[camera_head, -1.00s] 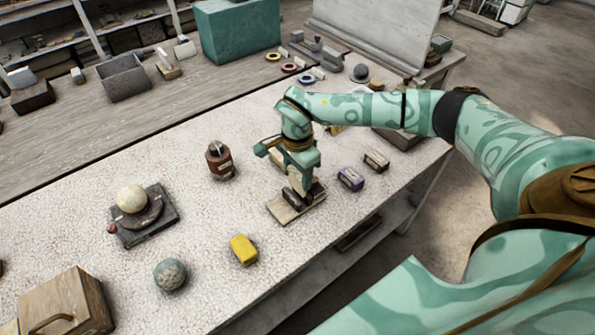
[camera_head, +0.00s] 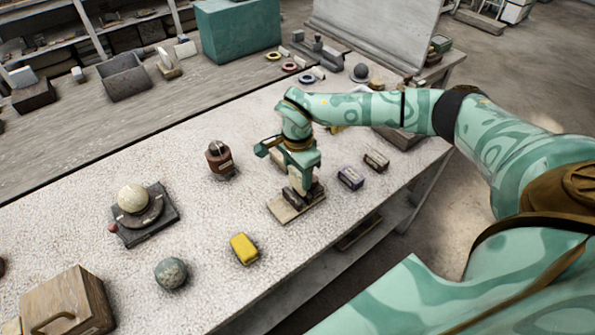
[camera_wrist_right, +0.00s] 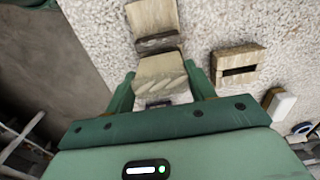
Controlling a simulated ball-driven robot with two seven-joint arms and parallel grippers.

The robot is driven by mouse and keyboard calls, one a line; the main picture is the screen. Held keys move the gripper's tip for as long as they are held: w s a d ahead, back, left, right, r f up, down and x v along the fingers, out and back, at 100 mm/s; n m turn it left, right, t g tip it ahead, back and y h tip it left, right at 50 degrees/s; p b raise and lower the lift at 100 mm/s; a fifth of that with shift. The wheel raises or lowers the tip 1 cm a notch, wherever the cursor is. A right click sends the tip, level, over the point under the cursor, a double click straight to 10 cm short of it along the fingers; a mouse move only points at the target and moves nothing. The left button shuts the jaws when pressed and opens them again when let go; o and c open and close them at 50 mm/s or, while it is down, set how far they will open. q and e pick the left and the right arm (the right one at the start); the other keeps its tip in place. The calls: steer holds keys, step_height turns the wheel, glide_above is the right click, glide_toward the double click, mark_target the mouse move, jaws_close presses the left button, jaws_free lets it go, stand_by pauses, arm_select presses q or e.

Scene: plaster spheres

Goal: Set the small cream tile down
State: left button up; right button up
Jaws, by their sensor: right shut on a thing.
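My right gripper (camera_head: 302,190) is low over the pale table near its front edge. In the right wrist view its two fingers (camera_wrist_right: 162,88) are shut on the small cream tile (camera_wrist_right: 160,75), one on each side. A flat pale wooden board (camera_head: 280,210) lies under the gripper; a part of it also shows in the wrist view (camera_wrist_right: 152,17). A dark brown piece (camera_wrist_right: 157,43) sits between tile and board in that view. I cannot tell whether the tile touches what is beneath it. My left gripper is out of view.
A yellow block (camera_head: 243,248), a purple block (camera_head: 350,178) and a brown jar (camera_head: 219,160) stand around the gripper. A grey ball (camera_head: 171,273) and a cream sphere (camera_head: 132,198) on a dark stand are farther left. Bare tabletop lies between them.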

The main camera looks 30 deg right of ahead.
mark_target(298, 183)
steer(key=shift+f+b, duration=1.2)
steer(key=shift+f, duration=1.15)
steer(key=o, duration=1.1)
steer(key=shift+r, duration=0.1)
steer(key=shift+r+p, duration=1.85)
steer(key=shift+r, duration=0.1)
steer(key=shift+a+f, duration=0.1)
